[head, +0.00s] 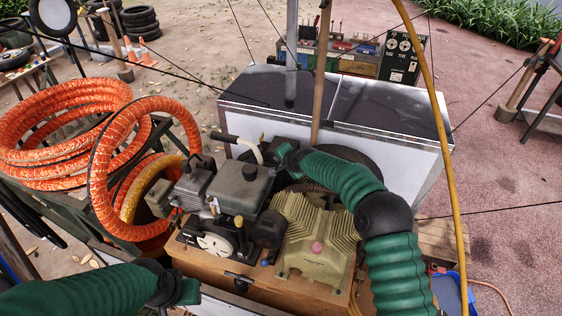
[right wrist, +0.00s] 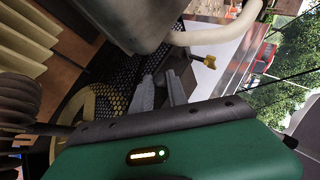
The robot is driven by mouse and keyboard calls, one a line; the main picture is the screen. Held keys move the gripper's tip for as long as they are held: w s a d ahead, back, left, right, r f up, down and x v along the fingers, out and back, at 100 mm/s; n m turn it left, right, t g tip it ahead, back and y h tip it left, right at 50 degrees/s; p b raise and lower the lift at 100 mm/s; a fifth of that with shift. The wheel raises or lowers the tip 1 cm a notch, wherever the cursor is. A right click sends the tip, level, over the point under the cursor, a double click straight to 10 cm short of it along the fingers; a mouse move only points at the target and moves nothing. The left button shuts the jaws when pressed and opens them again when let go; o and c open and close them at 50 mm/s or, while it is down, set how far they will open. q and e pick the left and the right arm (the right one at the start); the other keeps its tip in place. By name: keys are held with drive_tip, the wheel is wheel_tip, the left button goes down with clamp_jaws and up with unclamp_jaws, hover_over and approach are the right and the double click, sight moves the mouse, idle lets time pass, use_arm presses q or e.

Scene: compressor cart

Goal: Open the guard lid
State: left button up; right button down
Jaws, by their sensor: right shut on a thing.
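The black perforated mesh of the guard lid (right wrist: 122,72) shows in the right wrist view, beside the grey finger tips. In the head view the dark round guard (head: 352,160) lies behind the finned compressor, partly hidden by my right arm. My right gripper (head: 283,152) reaches in behind the engine; in the right wrist view its two fingers (right wrist: 161,90) are shut on a dark part at the mesh's edge. How far the lid stands open cannot be told. My left gripper (head: 188,291) is low at the left, in front of the cart, its fingers unclear.
The grey engine (head: 240,190) and olive compressor (head: 318,240) stand close in front of the right gripper. A white curved pipe (right wrist: 225,32) and yellow knob (right wrist: 209,61) are nearby. Orange hose coils (head: 65,130) stand left, a dark-topped white box (head: 390,110) behind, a yellow hose (head: 445,130) right.

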drive_tip(key=shift+w+r, duration=0.1)
drive_tip(key=shift+r, duration=0.15)
drive_tip(key=w+r, duration=0.1)
drive_tip(key=r, duration=0.1)
drive_tip(key=w+d+r+p, duration=0.1)
drive_tip(key=w+r, duration=0.1)
drive_tip(key=r, duration=0.1)
drive_tip(key=shift+d+r+p, duration=0.2)
drive_tip(key=shift+r+p, duration=0.1)
drive_tip(key=shift+w+d+r+p, duration=0.3)
drive_tip(key=shift+w+r+p, duration=0.2)
drive_tip(key=shift+w+p, duration=0.2)
idle(0.3)
